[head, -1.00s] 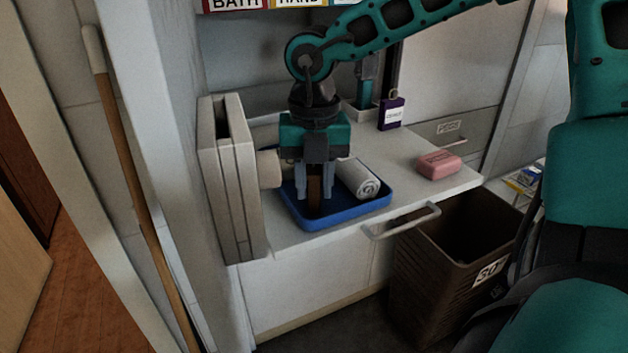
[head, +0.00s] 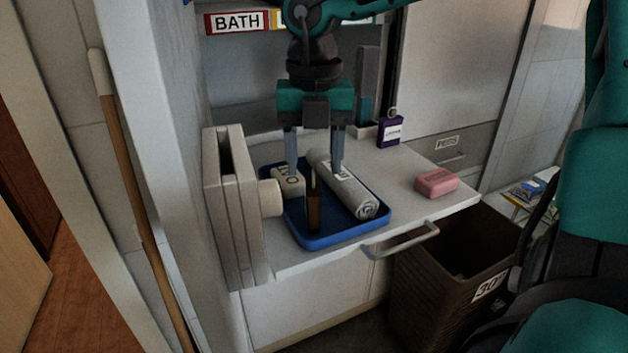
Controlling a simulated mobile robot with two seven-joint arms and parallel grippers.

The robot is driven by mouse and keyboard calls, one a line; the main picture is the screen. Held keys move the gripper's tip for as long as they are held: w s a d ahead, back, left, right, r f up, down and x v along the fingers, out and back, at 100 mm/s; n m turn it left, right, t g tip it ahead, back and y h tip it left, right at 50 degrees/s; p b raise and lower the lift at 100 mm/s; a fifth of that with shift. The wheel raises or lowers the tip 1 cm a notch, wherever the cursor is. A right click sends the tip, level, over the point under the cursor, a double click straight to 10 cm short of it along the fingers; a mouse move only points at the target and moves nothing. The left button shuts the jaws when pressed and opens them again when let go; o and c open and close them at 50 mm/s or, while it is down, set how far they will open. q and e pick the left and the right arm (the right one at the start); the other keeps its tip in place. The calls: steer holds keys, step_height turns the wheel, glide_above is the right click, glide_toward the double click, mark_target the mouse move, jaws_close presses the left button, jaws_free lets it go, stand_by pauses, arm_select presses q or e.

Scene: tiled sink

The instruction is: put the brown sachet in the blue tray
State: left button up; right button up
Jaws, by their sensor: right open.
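The brown sachet (head: 314,212) stands upright inside the blue tray (head: 330,241), near its front left part. The tray lies on the white counter. My right gripper (head: 315,172) is open above the tray, its two fingers spread apart with the sachet lower down and clear of them. A grey rolled towel (head: 345,187) lies in the tray to the right of the sachet. A cream block with dark lettering (head: 287,182) is in the tray at the back left. My left gripper is not in view.
A pink soap bar (head: 437,183) and a purple labelled box (head: 390,133) are on the counter to the right. A brown basket (head: 450,265) is below the counter.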

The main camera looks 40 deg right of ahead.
mark_target(314, 192)
step_height(314, 192, up, 4)
stand_by(0.8)
